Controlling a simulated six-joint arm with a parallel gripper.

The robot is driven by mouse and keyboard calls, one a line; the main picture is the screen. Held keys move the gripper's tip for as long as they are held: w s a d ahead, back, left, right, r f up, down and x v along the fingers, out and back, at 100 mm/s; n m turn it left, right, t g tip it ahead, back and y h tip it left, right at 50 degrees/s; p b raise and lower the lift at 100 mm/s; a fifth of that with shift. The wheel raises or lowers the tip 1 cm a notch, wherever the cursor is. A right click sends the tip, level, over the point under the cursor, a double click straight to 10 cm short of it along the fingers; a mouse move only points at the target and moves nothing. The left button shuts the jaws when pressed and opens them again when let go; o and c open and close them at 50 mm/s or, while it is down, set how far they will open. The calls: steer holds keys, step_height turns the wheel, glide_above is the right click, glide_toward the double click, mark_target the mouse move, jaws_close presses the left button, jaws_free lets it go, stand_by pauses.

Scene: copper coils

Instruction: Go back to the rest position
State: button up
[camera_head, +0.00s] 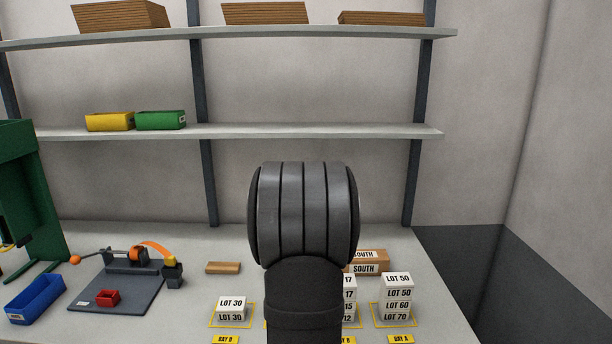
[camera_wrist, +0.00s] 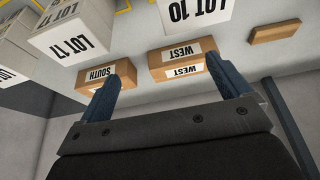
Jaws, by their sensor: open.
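My gripper (camera_wrist: 168,62) shows in the wrist view with its two blue-grey fingers wide apart and nothing held between them. Beyond the fingers are a brown box marked WEST (camera_wrist: 178,58) and a brown box marked SOUTH (camera_wrist: 92,76); I cannot tell whether the fingertips touch them. In the head view my arm fills the lower middle and hides the gripper.
White LOT boxes stand stacked at the right (camera_head: 397,294) and at LOT 30 (camera_head: 231,308); some are hidden by my arm. A wooden block (camera_head: 223,268), a grey fixture plate (camera_head: 112,289) and a blue bin (camera_head: 36,298) lie left. Shelves (camera_head: 310,131) run behind.

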steer(key=s+a+f, duration=0.1)
steer(key=a, duration=1.6)
steer(key=shift+s+f, duration=0.15)
steer(key=shift+s, duration=0.05)
